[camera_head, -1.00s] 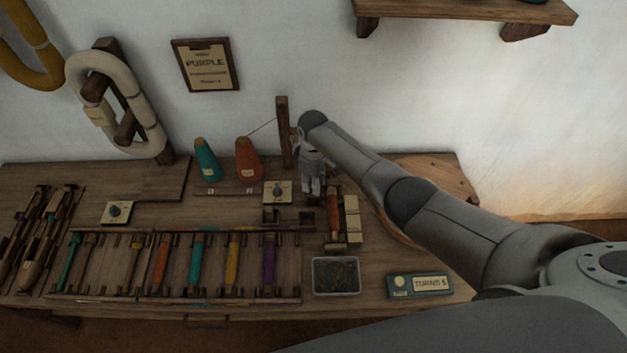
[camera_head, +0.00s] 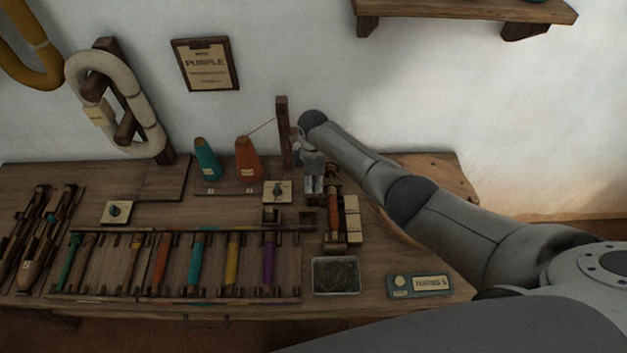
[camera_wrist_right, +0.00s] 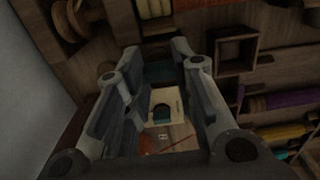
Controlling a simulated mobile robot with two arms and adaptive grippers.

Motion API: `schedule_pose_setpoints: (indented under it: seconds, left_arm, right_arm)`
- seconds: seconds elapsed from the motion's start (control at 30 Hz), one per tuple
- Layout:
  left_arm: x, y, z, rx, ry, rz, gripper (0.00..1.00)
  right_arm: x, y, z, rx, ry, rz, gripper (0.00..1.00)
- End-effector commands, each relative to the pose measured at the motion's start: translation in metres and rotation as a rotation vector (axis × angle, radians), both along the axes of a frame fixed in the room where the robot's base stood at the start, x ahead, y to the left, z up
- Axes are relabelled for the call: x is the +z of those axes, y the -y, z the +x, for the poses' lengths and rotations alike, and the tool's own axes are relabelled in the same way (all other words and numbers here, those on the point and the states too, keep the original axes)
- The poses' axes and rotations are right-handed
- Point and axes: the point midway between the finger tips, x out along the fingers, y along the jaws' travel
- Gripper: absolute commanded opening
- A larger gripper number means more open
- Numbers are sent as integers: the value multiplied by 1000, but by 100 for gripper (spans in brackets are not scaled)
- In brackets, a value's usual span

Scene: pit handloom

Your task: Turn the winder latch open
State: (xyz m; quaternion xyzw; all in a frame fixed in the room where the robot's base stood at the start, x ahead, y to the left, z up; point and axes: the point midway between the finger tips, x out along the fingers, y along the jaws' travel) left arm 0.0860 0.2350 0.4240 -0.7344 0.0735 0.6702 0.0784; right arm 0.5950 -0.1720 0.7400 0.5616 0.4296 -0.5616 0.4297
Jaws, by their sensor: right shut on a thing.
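The winder (camera_head: 352,226) stands at the right part of the bench, with an orange bobbin (camera_head: 334,203) along it and pale blocks beside it. My right gripper (camera_head: 314,188) points down just behind and left of the winder, next to the upright wooden post. In the right wrist view, my right gripper (camera_wrist_right: 157,62) is closed in on a small dark teal piece (camera_wrist_right: 160,71) between its fingertips. That piece looks like the latch, but it is mostly hidden by the fingers. The head view does not show the latch clearly. My left gripper is out of view.
A knob plate (camera_head: 277,191) lies left of the gripper, with an orange cone (camera_head: 248,160) and a teal cone (camera_head: 207,160) behind. A rack of bobbins (camera_head: 224,299) fills the front. A grey tray (camera_head: 336,291) stands in front of the winder.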

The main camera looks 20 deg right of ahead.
Motion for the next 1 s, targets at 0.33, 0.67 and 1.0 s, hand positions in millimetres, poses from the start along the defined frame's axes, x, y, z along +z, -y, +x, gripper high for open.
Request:
schedule_pose_setpoints:
  seconds: [0.33,0.67,1.0]
  left_arm:
    - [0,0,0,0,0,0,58]
    - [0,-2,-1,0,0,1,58]
    - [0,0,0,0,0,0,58]
  right_arm:
    - [0,-1,0,2,1,2,45]
    - [1,0,0,0,0,1,46]
    - [34,0,1,1,4,1,46]
